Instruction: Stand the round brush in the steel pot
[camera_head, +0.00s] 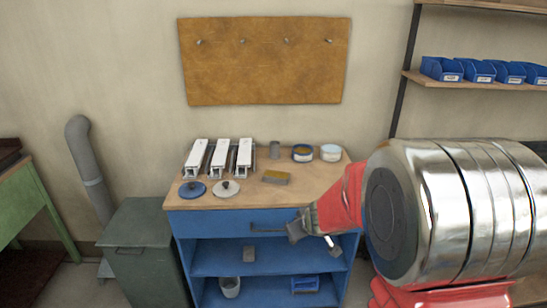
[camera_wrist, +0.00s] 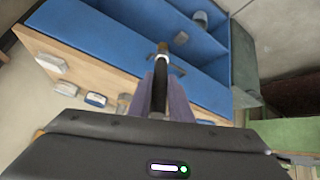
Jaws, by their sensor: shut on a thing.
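My gripper (camera_head: 300,228) is in front of the bench, near its right front corner. In the wrist view its purple-grey fingers (camera_wrist: 161,95) are shut on the round brush (camera_wrist: 161,68), which has a dark and pale shaft and a brownish tip pointing away from my wrist. In the head view only a small pale end of the brush (camera_head: 331,243) shows beside the fingers. A grey steel cylinder (camera_head: 275,150), which looks like the steel pot, stands upright at the back of the bench top. Its inside cannot be seen.
A bucket (camera_head: 230,287) stands on the lower shelf. A grey bin (camera_head: 145,250) is left.

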